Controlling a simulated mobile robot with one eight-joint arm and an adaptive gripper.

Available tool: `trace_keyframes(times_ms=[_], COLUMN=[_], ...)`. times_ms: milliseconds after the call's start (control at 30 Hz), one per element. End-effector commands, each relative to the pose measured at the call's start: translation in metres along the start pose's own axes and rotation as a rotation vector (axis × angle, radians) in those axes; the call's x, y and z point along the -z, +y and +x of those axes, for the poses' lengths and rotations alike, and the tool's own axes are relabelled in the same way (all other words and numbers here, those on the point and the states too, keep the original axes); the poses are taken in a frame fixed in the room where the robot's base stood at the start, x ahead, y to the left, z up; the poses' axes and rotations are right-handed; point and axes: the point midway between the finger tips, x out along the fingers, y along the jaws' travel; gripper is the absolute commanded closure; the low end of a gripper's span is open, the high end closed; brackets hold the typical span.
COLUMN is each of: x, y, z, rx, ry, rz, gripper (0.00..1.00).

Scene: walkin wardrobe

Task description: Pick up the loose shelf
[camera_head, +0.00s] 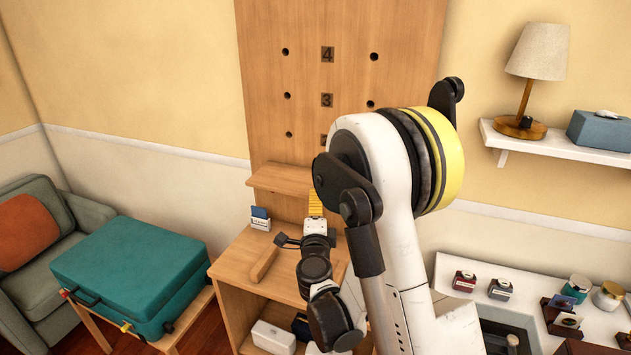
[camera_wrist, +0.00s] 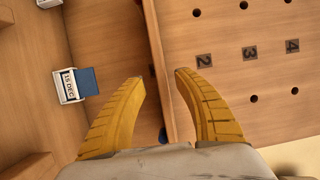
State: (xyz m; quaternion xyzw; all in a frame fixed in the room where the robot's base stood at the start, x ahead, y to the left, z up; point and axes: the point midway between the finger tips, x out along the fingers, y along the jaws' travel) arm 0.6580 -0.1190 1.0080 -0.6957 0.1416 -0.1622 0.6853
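The shelf (camera_head: 279,179) is a wooden board set level against the tall wooden panel, just above the cabinet top. Its right part is hidden behind my arm in the head view. In the wrist view the shelf (camera_wrist: 158,45) shows nearly edge-on, running down between the yellow fingers. My gripper (camera_wrist: 159,76) is open, with one finger on each side of the board's front edge. Gaps show between the board and both fingertips. In the head view my gripper (camera_head: 316,200) is at the shelf's front, and its fingertips are partly hidden.
The panel (camera_head: 330,75) has peg holes and number plates. A date block (camera_head: 260,219) and a wooden bar (camera_head: 264,264) are on the cabinet top (camera_head: 232,265) below the shelf. A wall shelf with a lamp (camera_head: 535,70) is at right.

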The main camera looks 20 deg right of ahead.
Motion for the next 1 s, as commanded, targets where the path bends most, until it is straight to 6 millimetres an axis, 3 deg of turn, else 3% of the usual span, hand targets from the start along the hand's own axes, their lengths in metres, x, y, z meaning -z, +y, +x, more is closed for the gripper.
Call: trace_keyframes(times_ms=[100,367,600,900,933,1000], x=[0.000,0.001,0.005,0.004,0.004,0.004], y=[-0.007,-0.001,0.000,-0.003,-0.003,-0.003], z=[0.020,0.042,0.078,0.086,0.086,0.086], rx=[0.001,0.001,0.001,0.001,0.001,0.001], ry=[0.001,-0.001,-0.002,-0.003,-0.003,-0.003], rz=[-0.002,-0.004,-0.004,-0.004,-0.004,-0.004], gripper=[0.62,0.62,0.62,0.62,0.63,0.85])
